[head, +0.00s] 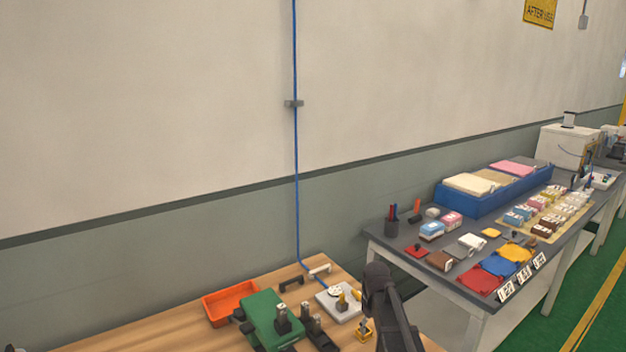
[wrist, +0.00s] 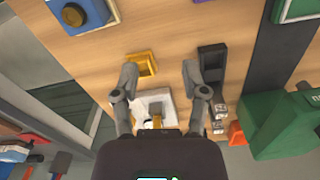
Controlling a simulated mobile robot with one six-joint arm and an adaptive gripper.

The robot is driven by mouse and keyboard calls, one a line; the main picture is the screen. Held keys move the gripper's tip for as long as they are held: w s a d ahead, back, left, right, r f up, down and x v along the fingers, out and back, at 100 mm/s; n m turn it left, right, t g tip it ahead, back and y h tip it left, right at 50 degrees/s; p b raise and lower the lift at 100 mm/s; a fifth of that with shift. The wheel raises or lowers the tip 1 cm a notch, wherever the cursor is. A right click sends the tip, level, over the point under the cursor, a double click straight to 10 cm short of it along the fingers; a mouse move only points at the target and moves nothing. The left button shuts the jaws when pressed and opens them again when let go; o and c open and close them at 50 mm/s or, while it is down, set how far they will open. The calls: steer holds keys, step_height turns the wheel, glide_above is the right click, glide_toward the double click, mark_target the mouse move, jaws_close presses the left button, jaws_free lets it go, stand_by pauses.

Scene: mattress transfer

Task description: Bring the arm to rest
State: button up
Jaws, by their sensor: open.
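My arm (head: 398,325) rises dark at the lower middle of the head view, in front of the wooden bench; its gripper cannot be made out clearly there. In the wrist view my gripper (wrist: 160,72) is open, its two grey fingers spread apart with nothing held between them. The wooden bench top (wrist: 165,25) lies beyond the fingers. A yellow square frame (wrist: 143,64) is close to the left fingertip, and a black block (wrist: 211,62) is close to the right one. A white plate (wrist: 155,104) shows between the fingers, partly hidden by the gripper body.
The bench holds an orange bin (head: 231,303), a green machine (head: 268,317) and a white plate with yellow parts (head: 338,302). At right, a grey table (head: 400,246) carries a blue tray (head: 487,200) with cream and pink pads, plus many small items. The wall is behind.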

steer(key=s+f+m+b, duration=0.2)
steer(key=s+f+m, duration=0.1)
steer(key=s, duration=1.4)
steer(key=shift+s+m+b, duration=0.25)
steer(key=shift+m+b, duration=0.15)
steer(key=shift+m, duration=0.4)
steer(key=shift+d, duration=0.15)
